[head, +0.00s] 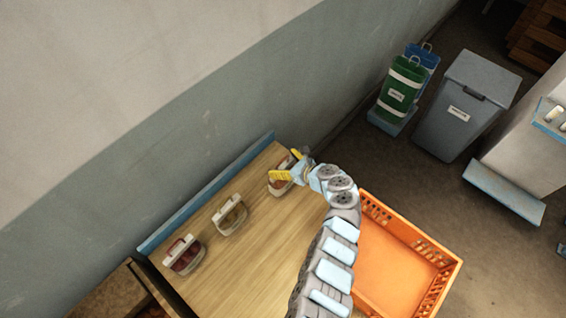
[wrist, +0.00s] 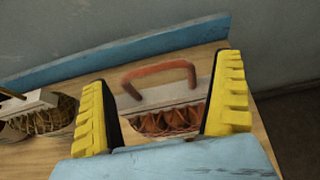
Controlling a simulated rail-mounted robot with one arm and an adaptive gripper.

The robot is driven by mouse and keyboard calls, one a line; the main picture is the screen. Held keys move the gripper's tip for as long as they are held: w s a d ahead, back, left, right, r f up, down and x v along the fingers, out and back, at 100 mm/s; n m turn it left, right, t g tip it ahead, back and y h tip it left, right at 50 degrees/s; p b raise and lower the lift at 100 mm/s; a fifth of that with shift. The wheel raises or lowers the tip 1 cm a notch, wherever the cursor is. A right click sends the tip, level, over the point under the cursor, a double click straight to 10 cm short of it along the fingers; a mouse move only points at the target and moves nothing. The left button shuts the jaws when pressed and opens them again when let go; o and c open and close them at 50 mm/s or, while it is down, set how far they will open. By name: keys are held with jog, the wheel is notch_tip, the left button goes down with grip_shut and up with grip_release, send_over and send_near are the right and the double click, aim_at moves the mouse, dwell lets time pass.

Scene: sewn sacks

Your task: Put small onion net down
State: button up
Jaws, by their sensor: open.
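A small onion net (wrist: 165,122) with orange-brown contents and an orange handle stands upright on the wooden table. It shows between my open yellow-padded fingers in the wrist view, with its lower part hidden by my gripper body. In the head view the net (head: 277,187) sits near the far end of the table, partly behind my gripper (head: 289,166). My gripper (wrist: 165,108) is open around it, with a finger on each side. I cannot tell whether either finger touches it.
Two more handled nets, a tan one (head: 230,215) and a dark red one (head: 184,256), stand along the table's blue back edge (head: 200,195). An orange crate (head: 455,275) is at the table's right. The table's middle (head: 255,255) is clear.

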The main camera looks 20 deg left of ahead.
jog(key=shift+r, duration=0.15)
jog(key=shift+s+d+r, duration=0.1)
jog(key=shift+d+r, duration=0.15)
jog(key=shift+d, duration=0.15)
jog(key=v, duration=1.1)
jog(key=shift+s, duration=0.1)
